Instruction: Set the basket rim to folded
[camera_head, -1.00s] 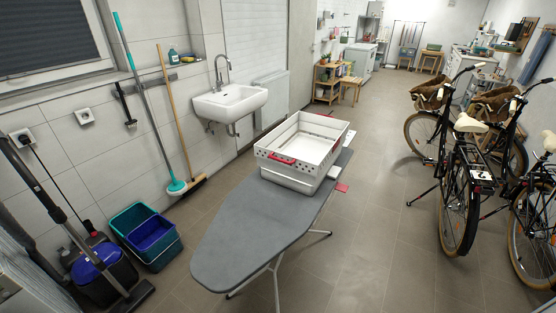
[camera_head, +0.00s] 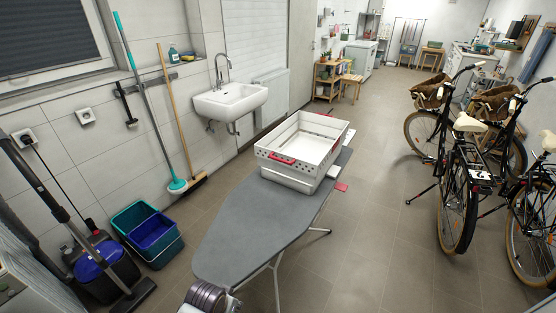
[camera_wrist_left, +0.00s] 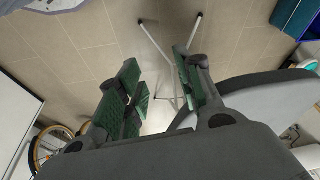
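The white basket (camera_head: 290,179) stands on the grey ironing board (camera_head: 240,225). Its upper rim (camera_head: 320,154) stands raised like a tall open frame above the lower tub, with a red handle part (camera_head: 282,159) on the near side. The inside looks empty. My left gripper (camera_wrist_left: 158,75) is open and empty in the left wrist view, with the ironing board's white legs (camera_wrist_left: 165,45) and the floor beyond it. In the head view, a grey part of my arm shows at the bottom, near the board's near end, well short of the basket. My right gripper is not in view.
A sink (camera_head: 229,100) hangs on the wall behind the board. A teal and blue bucket set (camera_head: 148,232) stands on the floor at left. Bicycles (camera_head: 460,190) stand at right.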

